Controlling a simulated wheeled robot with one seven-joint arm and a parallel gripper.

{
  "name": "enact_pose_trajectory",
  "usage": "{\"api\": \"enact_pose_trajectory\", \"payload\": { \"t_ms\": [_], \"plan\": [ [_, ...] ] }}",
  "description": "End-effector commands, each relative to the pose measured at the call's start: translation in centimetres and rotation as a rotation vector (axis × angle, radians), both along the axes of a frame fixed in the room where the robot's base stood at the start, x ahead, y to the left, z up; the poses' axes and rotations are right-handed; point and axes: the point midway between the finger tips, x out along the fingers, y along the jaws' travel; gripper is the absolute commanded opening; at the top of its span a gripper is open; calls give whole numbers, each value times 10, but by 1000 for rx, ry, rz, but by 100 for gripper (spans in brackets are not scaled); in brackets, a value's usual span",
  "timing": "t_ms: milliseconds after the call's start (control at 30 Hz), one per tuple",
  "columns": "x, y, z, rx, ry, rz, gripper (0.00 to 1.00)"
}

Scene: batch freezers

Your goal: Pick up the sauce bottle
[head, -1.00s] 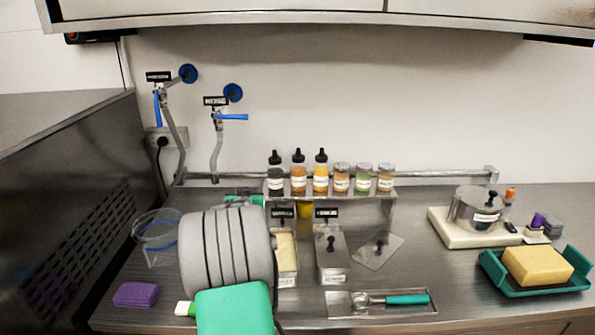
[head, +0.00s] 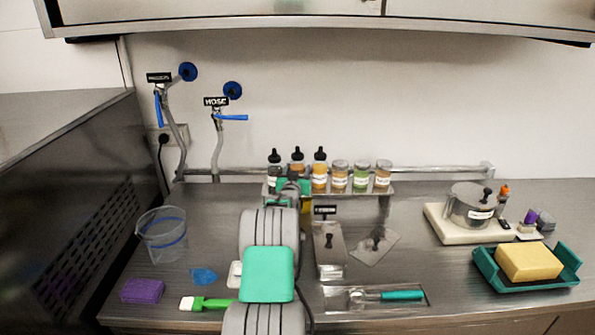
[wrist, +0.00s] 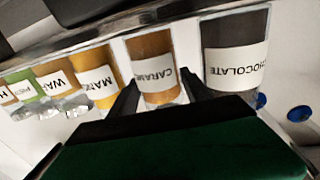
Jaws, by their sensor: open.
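Three sauce bottles with black nozzle caps stand upright on a raised steel shelf in the head view: a dark chocolate bottle (head: 273,177), an orange-brown caramel bottle (head: 298,167) and a yellow mango bottle (head: 320,177). My gripper (head: 293,184) is at the shelf, in front of the caramel bottle and hiding its lower part. The wrist view appears inverted. There my gripper (wrist: 160,92) is open, with one dark finger on each side of the caramel bottle (wrist: 153,62). The chocolate bottle (wrist: 235,50) and mango bottle (wrist: 97,82) flank it. I cannot tell whether the fingers touch any bottle.
Several topping jars (head: 361,177) continue the row to the right on the shelf (head: 385,189). A clear pitcher (head: 162,235) stands left. The counter right of the shelf has free room.

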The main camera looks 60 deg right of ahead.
Motion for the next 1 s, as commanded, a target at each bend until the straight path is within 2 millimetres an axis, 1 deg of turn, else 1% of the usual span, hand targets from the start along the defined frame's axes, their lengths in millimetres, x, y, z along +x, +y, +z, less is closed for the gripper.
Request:
{"api": "enact_pose_trajectory", "payload": {
  "t_ms": [100, 133, 667, 1000],
  "plan": [
    [0, 0, 0, 0, 0, 0, 56],
    [0, 0, 0, 0, 0, 0, 55],
    [0, 1, 0, -1, -1, 1, 11],
    [1, 0, 6, -5, -3, 1, 10]
  ]
}}
